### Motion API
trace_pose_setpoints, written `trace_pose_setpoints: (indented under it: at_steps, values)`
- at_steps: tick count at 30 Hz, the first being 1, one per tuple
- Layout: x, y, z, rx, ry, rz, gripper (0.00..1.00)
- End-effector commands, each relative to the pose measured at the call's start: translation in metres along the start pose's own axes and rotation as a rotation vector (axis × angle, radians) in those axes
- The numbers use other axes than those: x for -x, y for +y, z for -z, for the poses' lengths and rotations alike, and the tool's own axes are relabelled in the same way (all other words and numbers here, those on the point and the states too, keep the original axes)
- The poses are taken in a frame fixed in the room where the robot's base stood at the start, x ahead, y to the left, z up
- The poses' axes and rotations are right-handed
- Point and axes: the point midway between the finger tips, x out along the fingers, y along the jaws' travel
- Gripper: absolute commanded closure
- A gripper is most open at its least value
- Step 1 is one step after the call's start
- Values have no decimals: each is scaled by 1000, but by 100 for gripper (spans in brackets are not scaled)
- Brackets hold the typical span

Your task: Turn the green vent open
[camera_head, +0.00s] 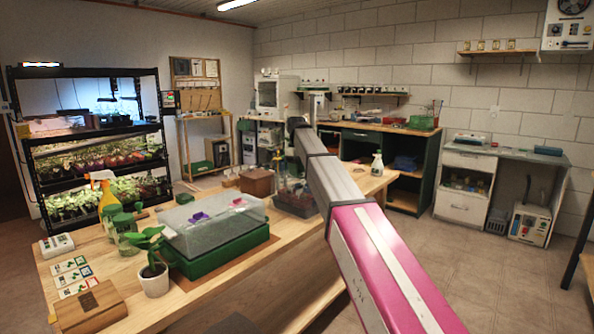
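A seed propagator with a clear lid (215,228) and a green base tray (220,259) stands on the wooden bench. Two small vents show on top of its lid: a purple vent (199,217) and a pink vent (238,203). I cannot make out a green vent on this lid. My arm reaches up from the lower right, past the right side of the propagator, and its far end shows dark above the bench. My gripper itself does not show.
A potted seedling (153,279), green jars (125,229), a spray bottle (106,200), cards (72,276) and a wooden box (91,307) crowd the bench left of the propagator. The floor (480,270) at right is clear.

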Motion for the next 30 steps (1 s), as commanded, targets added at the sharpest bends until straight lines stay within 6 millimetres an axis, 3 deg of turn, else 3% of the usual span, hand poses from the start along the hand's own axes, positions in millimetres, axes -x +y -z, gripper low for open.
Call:
trace_pose_setpoints:
  at_steps: [14, 30]
  values:
    - [9, 0, 1, -1, 1, -1, 38]
    - [98, 1, 1, -1, 1, -1, 38]
